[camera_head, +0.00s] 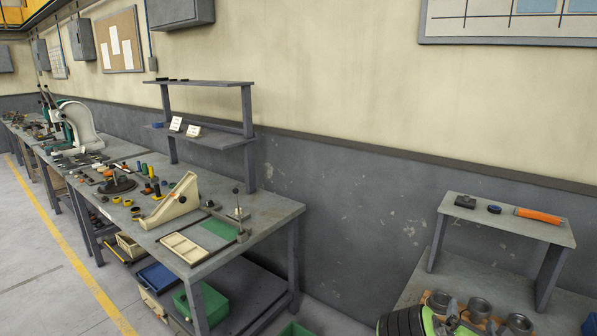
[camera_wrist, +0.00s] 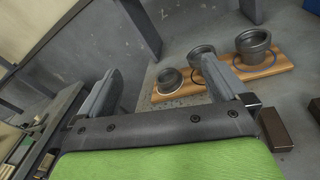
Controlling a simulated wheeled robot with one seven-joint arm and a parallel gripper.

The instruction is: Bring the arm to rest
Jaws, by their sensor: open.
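My gripper (camera_wrist: 163,82) is open, with its two grey fingers spread wide apart and nothing held between them in the wrist view. In the head view my gripper (camera_head: 461,308) shows at the bottom edge, with part of my green and black arm beside it. It is above the right-hand bench, near a wooden board (camera_wrist: 190,86) that carries three grey metal cups (camera_wrist: 202,57). The rest of my arm is out of the head view.
A small raised shelf (camera_head: 500,218) with an orange-handled tool (camera_head: 538,215) stands behind the cups. Dark brown blocks (camera_wrist: 275,128) lie right of the board. The long workbench (camera_head: 262,217) at left holds fixtures and small parts. A gap separates the benches.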

